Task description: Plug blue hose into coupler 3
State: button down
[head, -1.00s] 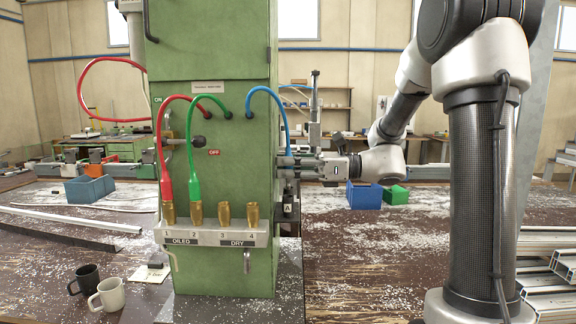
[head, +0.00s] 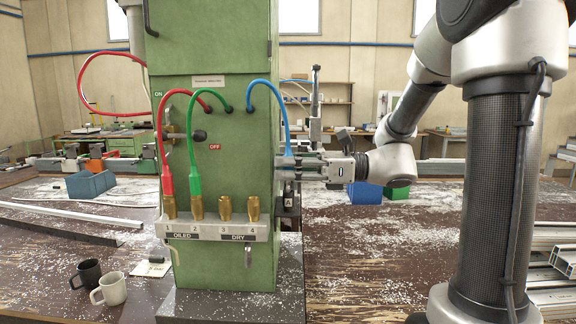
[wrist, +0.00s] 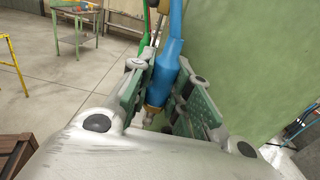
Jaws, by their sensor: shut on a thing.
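The blue hose (head: 284,122) arcs from the upper front of the green machine down its right side to my gripper (head: 300,168). In the wrist view, my gripper (wrist: 165,85) is shut on the blue plug end (wrist: 171,65) of this hose, with its brass tip (wrist: 156,97) between the fingers. Coupler 3 (head: 225,209) is an empty, upright brass socket on the front rail, left of and below my gripper. Coupler 4 (head: 252,209), also empty, stands beside it. The hose end is apart from both.
The red hose (head: 167,180) is in coupler 1 and the green hose (head: 194,182) in coupler 2. Mugs (head: 110,289) stand at front left; metal profiles (head: 553,262) lie at right.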

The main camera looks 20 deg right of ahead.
jog(key=s+a, duration=0.3)
jog(key=s, duration=0.7)
jog(key=shift+s+a, duration=0.2)
jog(key=shift+s, duration=0.05)
dwell(0.9)
jog(key=shift+a, duration=0.1)
jog(key=x, duration=1.3)
jog(key=shift+a+r, duration=0.15)
jog(key=shift+r, duration=0.1)
dwell(0.9)
jog(key=shift+w, duration=0.2)
jog(key=shift+w+d, duration=0.4)
jog(key=shift+w, duration=0.75)
jog(key=shift+w+d, duration=0.4)
jog(key=shift+w, duration=0.8)
jog(key=shift+w+d, duration=0.4)
jog(key=shift+w, duration=0.85)
